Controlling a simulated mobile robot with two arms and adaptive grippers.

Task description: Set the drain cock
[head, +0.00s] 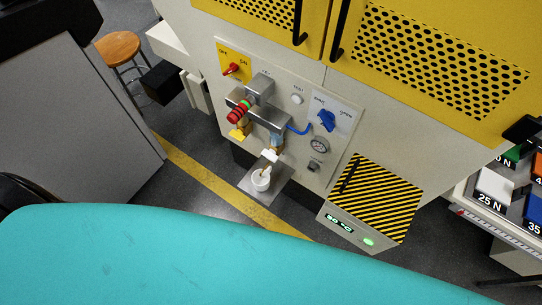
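A pale panel (285,95) on the front of a yellow and cream machine carries the valves. A yellow handle (237,134) sits lower left on the block. A blue knob (323,120) is on a labelled white plate at the right. A red lever (232,69) is on a yellow plate. I cannot tell which is the drain cock. Neither gripper is in view.
A gauge (319,146) sits below the blue knob. A striped box (374,199) with a green-lit display juts out at lower right. A teal surface (190,255) fills the foreground. A stool (118,48) stands at left; labelled bins (494,187) are at right.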

